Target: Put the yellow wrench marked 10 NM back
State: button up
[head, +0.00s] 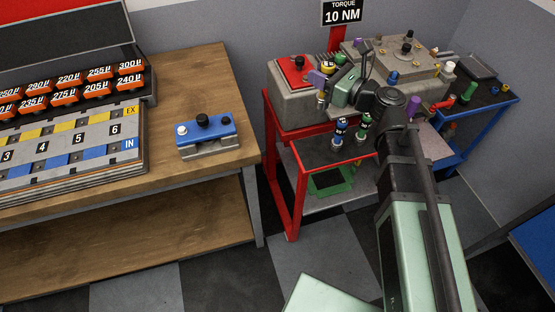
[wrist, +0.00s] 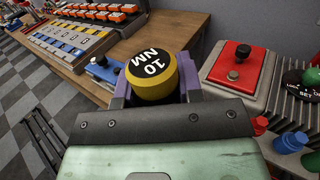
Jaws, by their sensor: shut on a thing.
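The yellow wrench marked 10 NM (wrist: 152,76) shows its round black-and-yellow end in the wrist view; the rest of it is hidden behind my gripper. My gripper (wrist: 152,88) is shut on it, with purple fingers on both sides. In the head view my gripper (head: 320,82) is above the red cart (head: 296,182), near the grey block with a red top plate (head: 295,72).
A wooden bench (head: 215,75) at left carries a blue-topped fixture (head: 206,130) and a numbered tray (head: 75,155). A grey engine-like block (head: 385,55) fills the cart's back. A blue cart (head: 500,100) stands at right. Checkered floor lies between bench and cart.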

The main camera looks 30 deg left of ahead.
jog(key=f+b, duration=1.3)
jog(key=s+f+b, duration=0.1)
jog(key=f+b, duration=0.6)
jog(key=shift+a+f+b, duration=0.2)
jog(key=shift+f+b, duration=0.1)
jog(key=shift+r+p, duration=0.3)
jog(key=shift+f, duration=0.2)
jog(key=o, duration=1.1)
